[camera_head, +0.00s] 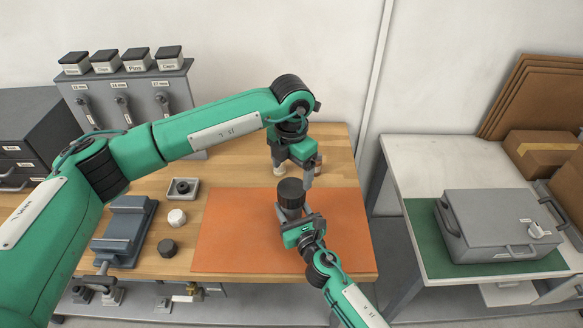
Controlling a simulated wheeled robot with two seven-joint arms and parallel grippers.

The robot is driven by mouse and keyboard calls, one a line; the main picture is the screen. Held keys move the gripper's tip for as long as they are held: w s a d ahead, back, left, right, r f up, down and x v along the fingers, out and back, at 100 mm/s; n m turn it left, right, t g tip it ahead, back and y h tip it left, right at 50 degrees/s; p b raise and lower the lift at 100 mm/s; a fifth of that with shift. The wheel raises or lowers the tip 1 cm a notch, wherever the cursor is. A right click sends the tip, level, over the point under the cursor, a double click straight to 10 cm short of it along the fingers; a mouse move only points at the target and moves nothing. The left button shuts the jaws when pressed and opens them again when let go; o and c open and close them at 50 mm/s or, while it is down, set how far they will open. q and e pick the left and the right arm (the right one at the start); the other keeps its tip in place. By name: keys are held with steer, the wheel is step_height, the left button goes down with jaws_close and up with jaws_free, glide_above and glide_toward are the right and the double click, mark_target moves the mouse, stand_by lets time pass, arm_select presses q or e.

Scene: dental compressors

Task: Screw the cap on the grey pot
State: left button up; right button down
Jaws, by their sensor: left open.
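The grey pot (286,213) stands on the orange mat (236,232), partly hidden by my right gripper. A dark round cap (290,188) sits on top of the pot; whether its thread is engaged cannot be seen. My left gripper (294,179) points down at the cap from behind and above. Its fingers are apart, one beside the cap's right edge, and it is not closed on the cap. My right gripper (298,217) comes in low from the front and is closed around the pot's lower body, its fingertips partly hidden.
Left of the mat are a grey tray (183,197) with a dark part, a white piece (177,217), a dark piece (167,248) and a grey vise-like fixture (124,232). A grey case (498,225) lies on the right table. The mat's right part is clear.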

mark_target(291, 187)
arm_select(q)
steer(key=shift+f, duration=4.05)
steer(key=c, duration=1)
steer(key=o, duration=1.2)
steer(key=shift+r, duration=0.15)
step_height(291, 187, up, 12)
steer(key=shift+f, duration=0.1)
